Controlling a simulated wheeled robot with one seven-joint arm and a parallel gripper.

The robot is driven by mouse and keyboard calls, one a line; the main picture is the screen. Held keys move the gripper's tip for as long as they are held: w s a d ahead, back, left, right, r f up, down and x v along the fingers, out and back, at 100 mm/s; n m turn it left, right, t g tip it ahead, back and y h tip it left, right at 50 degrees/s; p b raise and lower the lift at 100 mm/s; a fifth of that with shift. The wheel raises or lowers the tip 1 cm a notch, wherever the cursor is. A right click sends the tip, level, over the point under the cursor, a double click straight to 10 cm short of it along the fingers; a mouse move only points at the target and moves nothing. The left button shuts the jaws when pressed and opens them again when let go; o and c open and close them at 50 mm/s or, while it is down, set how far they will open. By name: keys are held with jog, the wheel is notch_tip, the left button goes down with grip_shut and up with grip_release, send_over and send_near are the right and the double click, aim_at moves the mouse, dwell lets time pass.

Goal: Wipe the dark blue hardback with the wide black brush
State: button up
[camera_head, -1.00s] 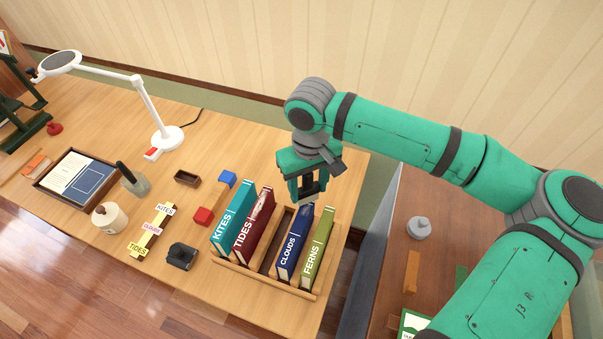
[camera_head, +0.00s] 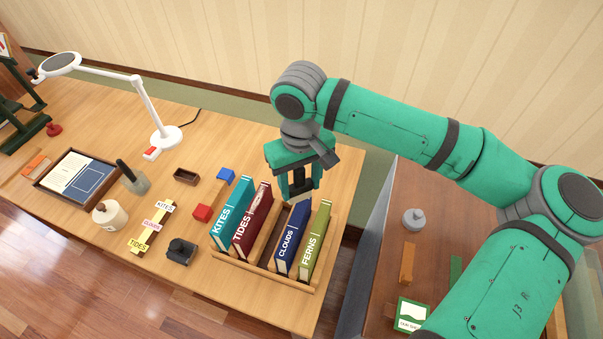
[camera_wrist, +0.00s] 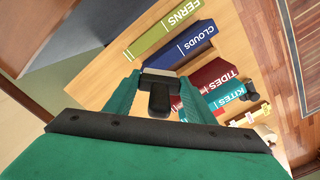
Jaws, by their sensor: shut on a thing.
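The dark blue hardback (camera_head: 292,240), labelled CLOUDS, stands upright in the wooden book rack (camera_head: 263,267). It also shows in the wrist view (camera_wrist: 194,39). My gripper (camera_head: 300,186) is shut on the wide black brush (camera_wrist: 159,97), whose handle is between the fingers. The brush's pale bristle edge points away from my wrist. In the head view the brush is at the back upper end of the blue book; I cannot tell whether the bristles touch it.
The teal KITES book (camera_head: 234,212) and dark red TIDES book (camera_head: 252,220) stand left of the blue one, the olive FERNS book (camera_head: 316,241) close on its right. A white lamp (camera_head: 165,137) and small blocks stand further left.

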aim_at(300, 169)
jog(key=shift+w+a+r, duration=0.15)
jog(key=shift+r, duration=1.7)
